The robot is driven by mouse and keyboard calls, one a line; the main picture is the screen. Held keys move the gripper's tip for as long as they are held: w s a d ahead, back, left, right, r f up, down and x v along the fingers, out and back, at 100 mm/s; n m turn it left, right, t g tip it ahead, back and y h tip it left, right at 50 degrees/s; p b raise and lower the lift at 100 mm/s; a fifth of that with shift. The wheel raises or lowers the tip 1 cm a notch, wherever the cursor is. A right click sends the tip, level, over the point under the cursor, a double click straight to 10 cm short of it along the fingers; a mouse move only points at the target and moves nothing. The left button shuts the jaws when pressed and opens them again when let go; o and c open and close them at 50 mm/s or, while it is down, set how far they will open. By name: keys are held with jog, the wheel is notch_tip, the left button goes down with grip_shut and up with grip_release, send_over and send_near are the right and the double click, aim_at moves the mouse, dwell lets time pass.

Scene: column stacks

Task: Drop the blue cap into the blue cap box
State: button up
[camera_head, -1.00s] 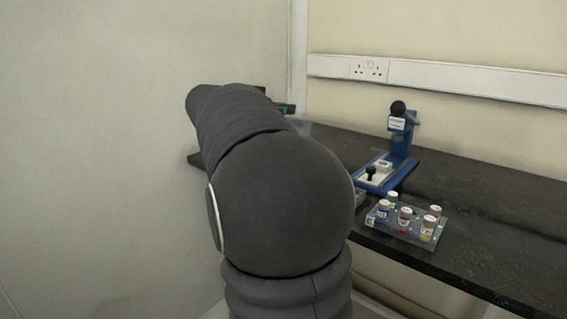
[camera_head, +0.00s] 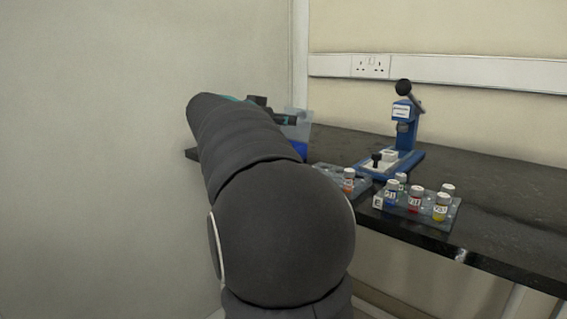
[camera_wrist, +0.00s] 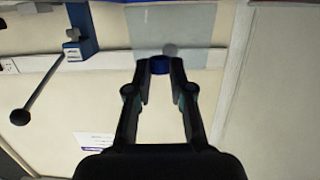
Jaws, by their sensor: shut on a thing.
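My gripper (camera_wrist: 161,72) is shut on the blue cap (camera_wrist: 160,65), which sits between the fingertips in the wrist view. The translucent blue cap box (camera_head: 301,124), blue low down, stands on the bench behind my gripper (camera_head: 286,118) in the head view. In the wrist view a clear panel (camera_wrist: 150,28), seemingly the box, lies beyond the cap. I cannot tell whether the cap is over the box's opening. My arm hides the left part of the box in the head view.
A blue press (camera_head: 405,135) with a black-knobbed lever stands on the dark bench (camera_head: 500,190). A clear rack (camera_head: 405,210) holds several white-capped vials near the front edge. Another tray holds an orange vial (camera_head: 348,182). A wall (camera_head: 90,150) is close on the left.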

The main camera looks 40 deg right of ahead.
jog(key=o, duration=0.7)
jog(key=a, duration=0.4)
jog(key=a+r, duration=0.1)
jog(key=a, duration=0.3)
jog(key=a+r, duration=0.1)
jog(key=a, duration=0.2)
jog(key=shift+s+a+r, duration=0.2)
jog(key=shift+a, duration=0.2)
